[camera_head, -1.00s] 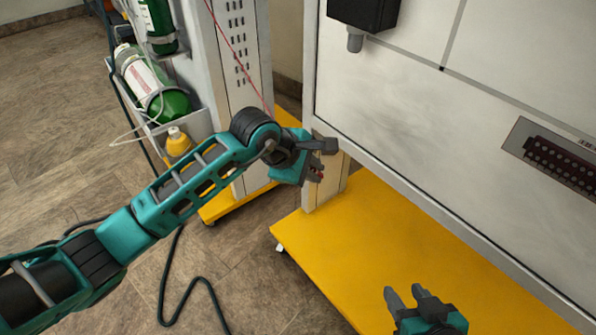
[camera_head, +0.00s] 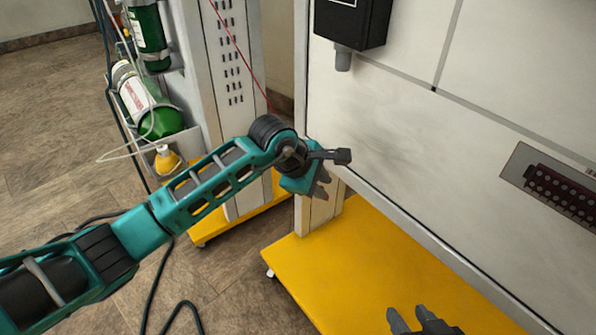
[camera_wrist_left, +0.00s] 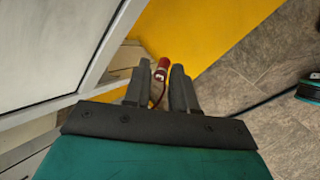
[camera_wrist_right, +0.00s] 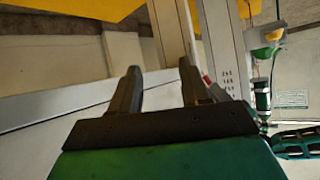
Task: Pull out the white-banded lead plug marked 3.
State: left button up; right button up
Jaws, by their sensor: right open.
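My left gripper (camera_head: 323,185) is in front of the lower left corner of the big white panel, above the yellow base. A thin red lead curls back from the plug. A dark red socket strip (camera_head: 562,190) is on the panel at the right.
The white panel (camera_head: 400,120) stands on a yellow base (camera_head: 350,265). A black box (camera_head: 350,20) is on its upper left. At the left, a slotted white column (camera_head: 232,60) stands by green cylinders (camera_head: 140,105). A thin red line crosses the column. Dark cables lie on the floor.

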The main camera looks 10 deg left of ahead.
pick_arm(q)
jog(key=shift+o, duration=1.7)
jog(key=shift+r, duration=0.15)
